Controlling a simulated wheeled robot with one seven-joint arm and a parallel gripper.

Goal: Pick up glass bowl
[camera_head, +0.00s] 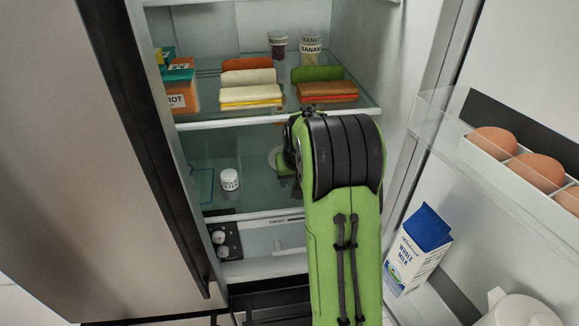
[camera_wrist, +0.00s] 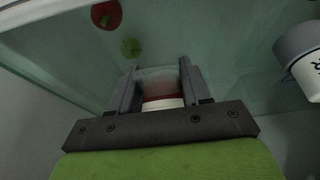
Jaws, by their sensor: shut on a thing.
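My gripper (camera_wrist: 160,80) is inside the fridge at the lower shelf, mostly hidden behind my green arm in the head view. In the wrist view its two dark fingers are shut on a clear, glassy thing, which I take to be the glass bowl (camera_wrist: 160,74). A dark red band and a pale band show between the fingers below its clear part.
A small white jar (camera_head: 229,180) stands left on the glass lower shelf (camera_head: 245,200). A red item (camera_wrist: 106,14) and a green item (camera_wrist: 131,47) lie beyond the fingers. The upper shelf (camera_head: 225,119) is overhead. The open door holds a milk carton (camera_head: 416,250) and eggs (camera_head: 536,171).

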